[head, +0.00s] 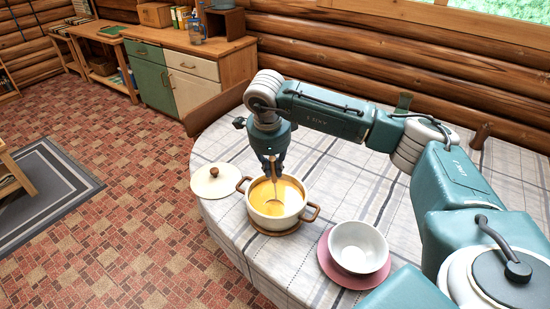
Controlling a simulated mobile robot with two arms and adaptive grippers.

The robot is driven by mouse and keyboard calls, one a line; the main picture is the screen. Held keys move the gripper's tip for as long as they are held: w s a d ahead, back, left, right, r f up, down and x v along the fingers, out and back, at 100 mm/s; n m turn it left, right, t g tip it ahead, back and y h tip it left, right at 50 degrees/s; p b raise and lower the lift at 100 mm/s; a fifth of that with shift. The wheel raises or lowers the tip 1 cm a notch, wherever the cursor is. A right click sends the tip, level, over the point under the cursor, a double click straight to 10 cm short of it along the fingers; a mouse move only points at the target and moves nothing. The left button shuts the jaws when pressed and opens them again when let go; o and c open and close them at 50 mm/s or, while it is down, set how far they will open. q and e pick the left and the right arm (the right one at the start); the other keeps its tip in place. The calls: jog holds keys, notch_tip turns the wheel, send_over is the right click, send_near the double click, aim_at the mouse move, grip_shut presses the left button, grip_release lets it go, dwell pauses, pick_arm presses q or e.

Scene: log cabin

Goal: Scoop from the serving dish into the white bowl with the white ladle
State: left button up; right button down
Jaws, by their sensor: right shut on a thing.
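The serving dish (274,221) is a cream pot with two brown handles, filled with yellow-orange soup, on a brown mat on the table. My right gripper (273,160) is above the dish, pointing down, shut on the upper handle of the ladle (274,184). The ladle hangs upright, with its bowl end at the soup inside the dish; how deep it sits is hard to tell. The white bowl (358,246) is empty and stands to the right of the dish on a pink plate (327,262). My left gripper is not in view.
A cream lid (214,181) with a brown knob lies on the table left of the dish. The round table (345,190) has a checked cloth and is clear behind the bowl. A chair back (217,108) stands at its far edge. Cabinets (180,70) line the back wall.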

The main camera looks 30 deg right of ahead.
jog(key=shift+s+a+r, duration=0.25)
jog(key=shift+r, duration=0.1)
jog(key=w+d+r+g+y+p, duration=0.2)
jog(key=w+d+r+p, duration=0.5)
jog(key=r+p, duration=0.3)
jog(key=shift+w+d+r+g+y, duration=0.15)
jog(key=shift+w+d+g+y, duration=0.15)
jog(key=shift+w+d, duration=0.1)
dwell(0.9)
